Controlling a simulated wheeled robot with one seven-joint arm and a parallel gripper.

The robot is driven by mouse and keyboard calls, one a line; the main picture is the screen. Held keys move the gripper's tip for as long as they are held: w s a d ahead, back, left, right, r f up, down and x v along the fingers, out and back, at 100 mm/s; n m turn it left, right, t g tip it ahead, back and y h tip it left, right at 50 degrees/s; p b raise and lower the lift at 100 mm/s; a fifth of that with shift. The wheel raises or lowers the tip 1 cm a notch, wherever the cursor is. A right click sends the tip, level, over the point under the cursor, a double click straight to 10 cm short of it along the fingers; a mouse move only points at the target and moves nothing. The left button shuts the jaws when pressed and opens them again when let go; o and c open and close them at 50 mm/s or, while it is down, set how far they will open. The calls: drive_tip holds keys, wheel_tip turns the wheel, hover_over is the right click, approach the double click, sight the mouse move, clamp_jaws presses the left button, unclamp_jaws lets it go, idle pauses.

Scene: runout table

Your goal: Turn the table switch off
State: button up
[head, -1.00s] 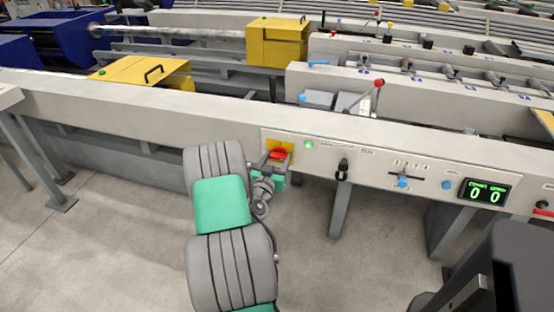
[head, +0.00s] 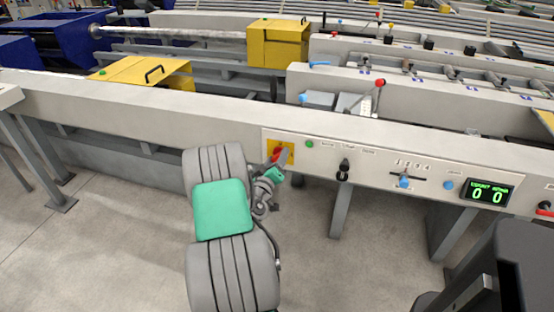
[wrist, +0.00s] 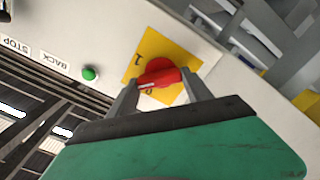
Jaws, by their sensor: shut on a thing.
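The table switch is a red rotary knob (head: 276,154) on a yellow plate (head: 288,148), set in the front face of the pale table beam. In the wrist view the red knob (wrist: 163,72) sits between my two fingers, and its white mark lies by the "0" on the yellow plate (wrist: 186,53). A "1" shows elsewhere on the plate. My gripper (head: 281,160) is at the switch, turned at a slant, its fingers closed on the knob. It also shows in the wrist view (wrist: 162,88). Part of the knob is hidden by a finger in the head view.
A dull green lamp (head: 309,144) is right of the switch. Further right are a black selector (head: 343,170), a blue slider (head: 404,181), a blue button (head: 448,185) and a counter display (head: 486,193) reading 0 0. Table legs stand below; the floor in front is open.

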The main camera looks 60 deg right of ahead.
drive_tip(key=n, duration=0.4)
drive_tip(key=shift+w+n+p, duration=0.1)
drive_tip(key=shift+n+p, duration=0.2)
drive_tip(key=shift+p, duration=0.05)
drive_tip(key=shift+f+n+p, duration=0.15)
drive_tip(key=shift+n+p, duration=0.35)
drive_tip(key=shift+n, duration=1.8)
drive_tip(key=shift+a, duration=0.1)
drive_tip(key=o, duration=1.4)
drive_tip(key=shift+c, duration=0.2)
drive_tip(key=s+a, duration=0.1)
drive_tip(key=a, duration=0.6)
drive_tip(key=shift+a+b, duration=0.4)
